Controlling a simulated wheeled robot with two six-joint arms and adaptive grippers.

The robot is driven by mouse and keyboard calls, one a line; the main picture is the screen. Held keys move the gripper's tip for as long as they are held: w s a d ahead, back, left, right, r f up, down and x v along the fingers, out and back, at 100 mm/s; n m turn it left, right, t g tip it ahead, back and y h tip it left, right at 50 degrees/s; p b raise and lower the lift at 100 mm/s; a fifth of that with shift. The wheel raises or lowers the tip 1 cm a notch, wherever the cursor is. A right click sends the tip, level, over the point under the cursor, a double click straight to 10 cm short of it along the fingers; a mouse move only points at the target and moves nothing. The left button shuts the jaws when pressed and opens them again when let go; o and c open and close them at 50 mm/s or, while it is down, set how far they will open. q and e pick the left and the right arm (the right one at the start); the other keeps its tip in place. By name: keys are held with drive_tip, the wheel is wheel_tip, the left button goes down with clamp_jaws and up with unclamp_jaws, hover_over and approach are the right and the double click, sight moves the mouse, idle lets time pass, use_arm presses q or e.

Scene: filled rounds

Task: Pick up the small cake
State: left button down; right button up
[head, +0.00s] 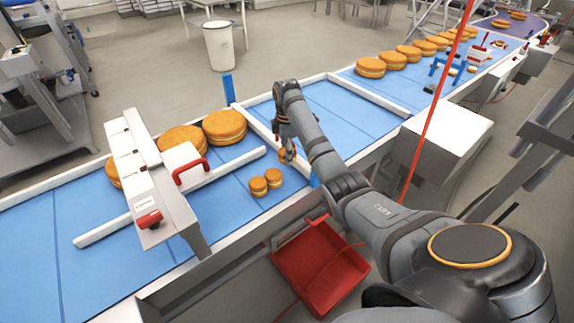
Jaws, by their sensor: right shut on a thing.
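My right gripper (285,150) points down over the blue conveyor at mid-picture, shut on a small cake (283,154) that its fingers partly hide. I cannot tell whether that cake is clear of the belt. Two more small cakes, one (258,186) and another (273,178), lie side by side on the belt just to the lower left of the gripper. My left gripper does not show.
Large cakes (224,126) lie left of the gripper, beside a white machine (150,180) with a red handle. A white guide rail (250,124) runs close to the gripper. A red bin (318,268) stands below the belt. More large cakes (370,67) line the far belt.

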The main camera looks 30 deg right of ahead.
sight(283, 153)
wheel_tip(283, 153, up, 3)
drive_tip(key=shift+r+b, duration=0.15)
drive_tip(key=shift+b, duration=0.15)
drive_tip(key=shift+a+r+p, duration=0.3)
drive_tip(key=shift+a+r, duration=0.05)
drive_tip(key=shift+a, duration=0.3)
drive_tip(key=w+a, duration=0.2)
drive_tip(key=a, duration=1.6)
drive_tip(key=shift+w+b, duration=0.15)
drive_tip(key=shift+b, duration=0.2)
drive_tip(key=shift+f, duration=0.1)
